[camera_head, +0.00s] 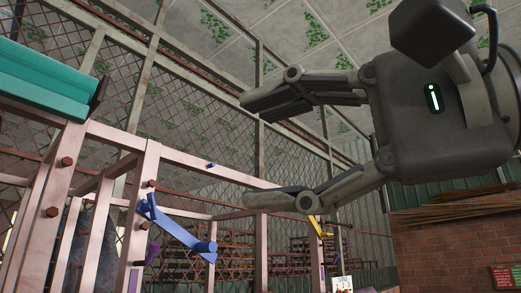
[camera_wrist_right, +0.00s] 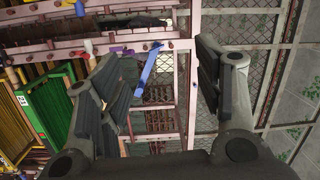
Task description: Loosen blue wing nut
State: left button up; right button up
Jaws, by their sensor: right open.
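The blue wing nut (camera_head: 180,230) is a long blue lever fixed on a post of the pink frame, slanting down to the right in the head view. In the right wrist view it (camera_wrist_right: 148,68) shows between my fingers, farther off. My right gripper (camera_head: 248,148) is open and empty, to the upper right of the wing nut in the head view and apart from it. Its two fingers also show spread in the right wrist view (camera_wrist_right: 157,65). My left gripper is not in view.
The pink frame (camera_head: 103,131) has bolts along its posts. A yellow lever (camera_head: 318,228) and purple pieces (camera_head: 152,253) are also on it. A teal piece (camera_head: 45,85) lies at the upper left. A mesh fence and a brick wall (camera_head: 450,245) stand behind.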

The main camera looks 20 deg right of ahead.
aim_at(151, 206)
jog(key=j+z, duration=0.95)
jog(key=j, duration=0.2)
